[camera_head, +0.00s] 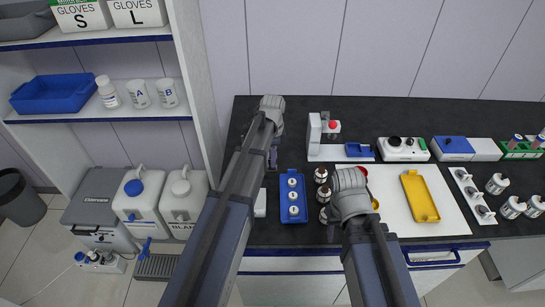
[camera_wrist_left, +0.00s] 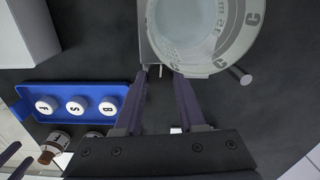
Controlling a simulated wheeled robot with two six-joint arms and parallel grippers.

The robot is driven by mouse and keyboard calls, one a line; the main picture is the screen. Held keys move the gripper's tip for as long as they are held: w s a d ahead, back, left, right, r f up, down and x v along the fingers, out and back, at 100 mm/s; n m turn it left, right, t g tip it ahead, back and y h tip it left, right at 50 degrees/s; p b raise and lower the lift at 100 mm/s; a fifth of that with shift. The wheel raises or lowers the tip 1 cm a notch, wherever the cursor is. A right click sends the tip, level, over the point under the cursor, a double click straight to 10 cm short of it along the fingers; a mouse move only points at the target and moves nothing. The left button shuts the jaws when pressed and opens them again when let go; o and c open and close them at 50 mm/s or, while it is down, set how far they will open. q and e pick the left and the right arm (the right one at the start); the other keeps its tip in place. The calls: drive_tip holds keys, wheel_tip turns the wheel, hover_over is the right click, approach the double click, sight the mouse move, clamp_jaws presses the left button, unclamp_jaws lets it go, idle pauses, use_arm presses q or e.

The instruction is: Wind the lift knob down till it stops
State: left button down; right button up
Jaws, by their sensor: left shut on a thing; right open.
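My left gripper (camera_head: 272,158) points down at the left end of the dark bench in the head view. In the left wrist view its two fingers (camera_wrist_left: 160,75) are closed in at the edge of a grey plate (camera_wrist_left: 146,45). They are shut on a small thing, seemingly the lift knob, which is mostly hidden. A round clear vessel (camera_wrist_left: 195,30) marked with C letters stands over the plate and covers most of what is below. My left arm hides the lift in the head view. My right gripper (camera_head: 331,232) is beside the brown bottles, partly hidden by its wrist; its jaws are open.
A blue tray (camera_head: 293,215) with three white-capped bottles lies right of my left gripper. Brown bottles (camera_head: 321,175) stand beside it. A white device with a red knob (camera_head: 333,127), a hotplate (camera_head: 403,149) and a yellow tray (camera_head: 420,197) are further right.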

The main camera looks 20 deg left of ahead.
use_arm(q)
drive_tip(key=n, duration=0.3)
idle(0.4)
drive_tip(key=c, duration=0.5)
unclamp_jaws()
